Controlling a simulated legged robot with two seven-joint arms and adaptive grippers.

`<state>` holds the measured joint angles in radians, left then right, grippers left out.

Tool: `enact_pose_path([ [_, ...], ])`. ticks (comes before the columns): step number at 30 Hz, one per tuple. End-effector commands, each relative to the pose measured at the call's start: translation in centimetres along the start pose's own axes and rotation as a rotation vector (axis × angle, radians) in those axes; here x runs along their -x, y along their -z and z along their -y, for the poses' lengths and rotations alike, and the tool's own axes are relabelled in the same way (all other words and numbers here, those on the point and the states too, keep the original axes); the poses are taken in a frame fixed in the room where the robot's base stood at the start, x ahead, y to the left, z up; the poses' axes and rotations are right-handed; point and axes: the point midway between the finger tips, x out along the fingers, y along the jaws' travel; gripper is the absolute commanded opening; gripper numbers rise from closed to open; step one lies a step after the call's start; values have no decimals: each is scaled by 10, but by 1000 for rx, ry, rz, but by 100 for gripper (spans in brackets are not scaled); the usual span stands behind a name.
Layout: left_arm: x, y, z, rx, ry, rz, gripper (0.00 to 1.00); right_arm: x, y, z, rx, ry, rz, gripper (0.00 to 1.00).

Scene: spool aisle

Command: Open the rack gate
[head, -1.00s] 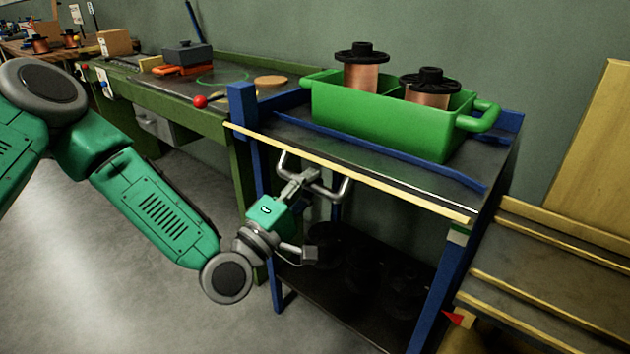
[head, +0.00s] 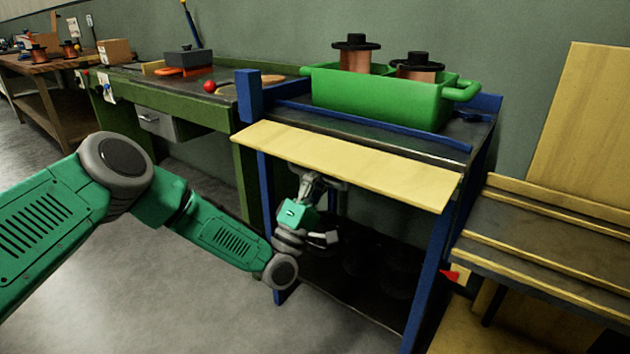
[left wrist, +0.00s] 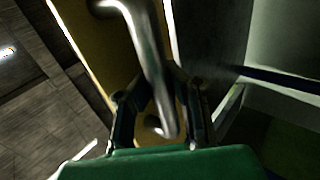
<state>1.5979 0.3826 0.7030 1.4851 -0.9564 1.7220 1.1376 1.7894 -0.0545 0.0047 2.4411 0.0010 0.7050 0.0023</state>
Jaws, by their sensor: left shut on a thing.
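The rack gate (head: 350,165) is a long pale yellow board along the front of the blue rack (head: 428,290). It slopes outward from the rack, and its broad upper face shows in the head view. My left gripper (head: 318,182) is beneath the board, shut on the gate's grey metal handle; the board partly hides both. In the left wrist view, the bent handle (left wrist: 145,45) runs down between the fingers (left wrist: 157,105) in front of the yellow board (left wrist: 95,40). My right gripper is not in view.
A green bin (head: 385,98) with copper spools (head: 355,58) stands on the rack top. A green workbench (head: 190,105) adjoins at left. A stepped shelf with yellow rails (head: 550,245) stands close at right. Bare floor (head: 130,310) lies in front.

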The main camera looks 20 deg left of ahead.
Motion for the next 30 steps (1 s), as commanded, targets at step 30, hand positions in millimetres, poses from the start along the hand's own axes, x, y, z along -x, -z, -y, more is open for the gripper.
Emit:
enact_pose_path([
  [30,7,-1,19,3,-74,6,38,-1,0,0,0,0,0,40],
])
